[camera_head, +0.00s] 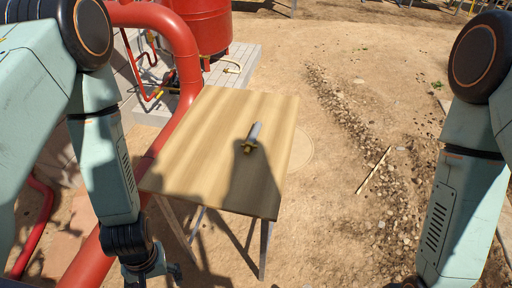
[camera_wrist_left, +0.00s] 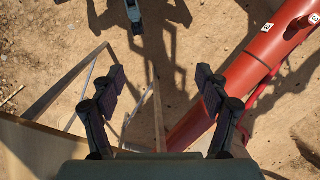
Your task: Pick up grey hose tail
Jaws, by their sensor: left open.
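The grey hose tail (camera_head: 253,136), a grey cylinder with a brass-coloured end, lies on the wooden table (camera_head: 215,108), right of the top's middle. Its brass end points toward me. My left gripper (camera_head: 160,272) is low at the bottom edge, below and left of the table's near edge, apart from the hose tail. In the left wrist view the gripper (camera_wrist_left: 160,88) has its fingers spread, with nothing between them but ground and a table leg behind. The hose tail does not show there.
A thick red pipe (camera_head: 179,43) runs along the table's left side and also shows in the left wrist view (camera_wrist_left: 240,82). A red tank (camera_head: 202,25) stands on a pale plinth (camera_head: 238,60) behind. A thin stick (camera_head: 373,170) lies on open gravelly ground at the right.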

